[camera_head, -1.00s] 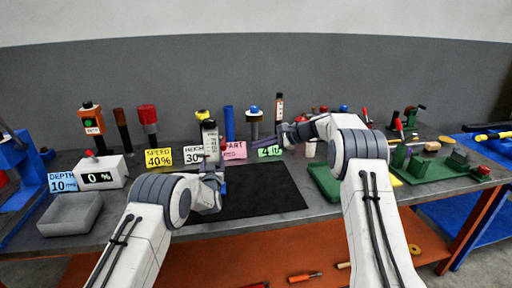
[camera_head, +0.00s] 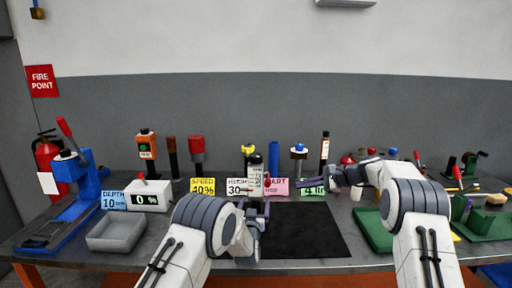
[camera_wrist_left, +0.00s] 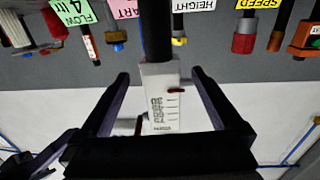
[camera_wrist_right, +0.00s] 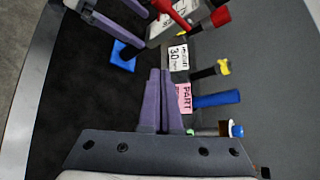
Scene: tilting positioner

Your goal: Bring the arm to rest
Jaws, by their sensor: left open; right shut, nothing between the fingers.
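A white upright piece with a dark top and printed scale (camera_head: 255,174) stands at the middle of the bench. In the left wrist view the scale piece (camera_wrist_left: 161,100) shows between my left fingers with a small red mark on it; I cannot tell whether they touch it. My left gripper (camera_head: 256,214) is open, in front of that piece. My right gripper (camera_head: 318,187) is shut and empty, right of it, before the green card (camera_head: 313,187). It also shows shut in the right wrist view (camera_wrist_right: 161,74). I cannot tell which part is the arm named in the task.
A black mat (camera_head: 300,240) lies in front. Cards, several posts, a grey tray (camera_head: 116,232) and a white box with display (camera_head: 149,196) stand left and behind. A blue press (camera_head: 84,185) is far left. Green trays (camera_head: 372,229) stand right.

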